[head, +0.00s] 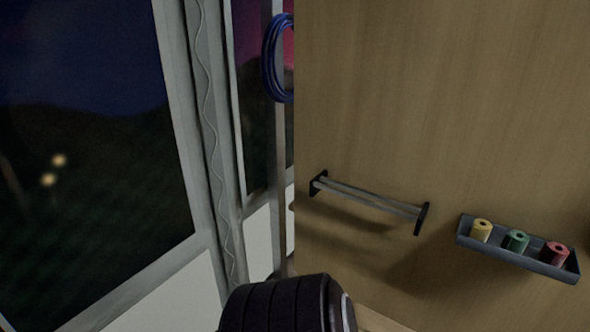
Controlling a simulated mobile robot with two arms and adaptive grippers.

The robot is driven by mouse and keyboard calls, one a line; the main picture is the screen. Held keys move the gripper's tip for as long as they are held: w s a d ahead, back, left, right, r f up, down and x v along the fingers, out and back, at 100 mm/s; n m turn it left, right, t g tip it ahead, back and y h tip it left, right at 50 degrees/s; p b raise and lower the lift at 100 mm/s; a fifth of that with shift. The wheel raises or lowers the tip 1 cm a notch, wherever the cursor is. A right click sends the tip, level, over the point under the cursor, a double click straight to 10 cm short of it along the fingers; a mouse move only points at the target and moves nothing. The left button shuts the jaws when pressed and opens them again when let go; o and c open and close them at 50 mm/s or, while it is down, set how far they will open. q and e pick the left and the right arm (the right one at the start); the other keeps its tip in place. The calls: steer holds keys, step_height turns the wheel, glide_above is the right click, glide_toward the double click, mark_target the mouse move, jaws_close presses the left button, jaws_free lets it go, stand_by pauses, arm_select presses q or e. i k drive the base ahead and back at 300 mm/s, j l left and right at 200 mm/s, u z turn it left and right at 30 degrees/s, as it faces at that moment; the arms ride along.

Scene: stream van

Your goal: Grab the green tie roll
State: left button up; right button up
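The green tie roll (516,241) stands upright in a small grey wall tray (477,246) at the right of the head view. It sits in the middle, between a yellow roll (481,230) on its left and a red roll (555,253) on its right. Neither of my grippers shows in the head view. A dark, rounded, ribbed part at the bottom centre is likely one of my arm links, well to the left of the tray.
A metal rail (370,198) with black end brackets juts from the wooden wall (440,90), left of the tray. A blue cable coil (275,58) hangs at the wall's left edge. Large windows (90,150) fill the left. The wall above the tray is clear.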

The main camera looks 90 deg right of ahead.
mark_target(517, 241)
steer(key=z, duration=3.85)
steer(key=j+z, duration=0.15)
steer(key=z, duration=0.3)
